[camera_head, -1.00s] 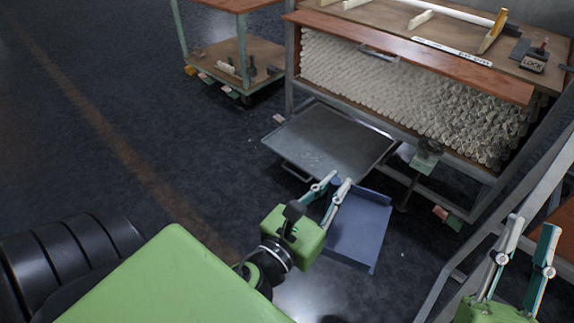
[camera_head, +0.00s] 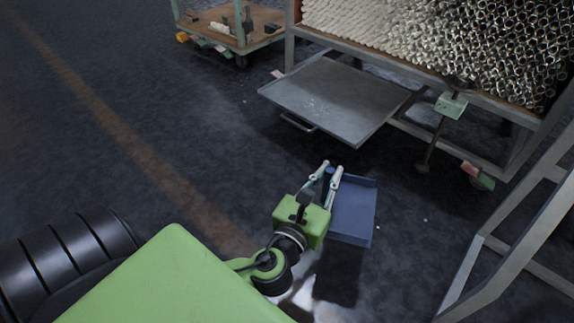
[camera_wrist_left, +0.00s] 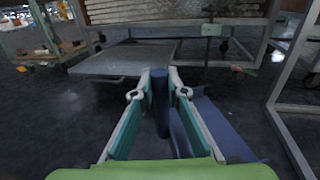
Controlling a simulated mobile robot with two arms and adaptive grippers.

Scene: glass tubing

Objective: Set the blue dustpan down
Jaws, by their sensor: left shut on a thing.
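The blue dustpan (camera_head: 352,212) is in the middle of the head view, just right of my left gripper (camera_head: 328,172). My left gripper is shut on its handle. In the left wrist view the blue handle (camera_wrist_left: 160,100) stands between the fingers of the left gripper (camera_wrist_left: 160,76), and the pan (camera_wrist_left: 212,130) lies to the right. A dark shadow shows on the floor below the pan in the head view. I cannot tell whether the pan touches the floor. My right gripper is out of view.
A grey metal tray (camera_head: 335,100) sticks out low from the rack of glass tubes (camera_head: 440,45). A wheeled cart (camera_head: 225,25) stands at the back left. A grey metal frame (camera_head: 510,215) stands at the right. Dark floor (camera_head: 130,110) on the left is clear.

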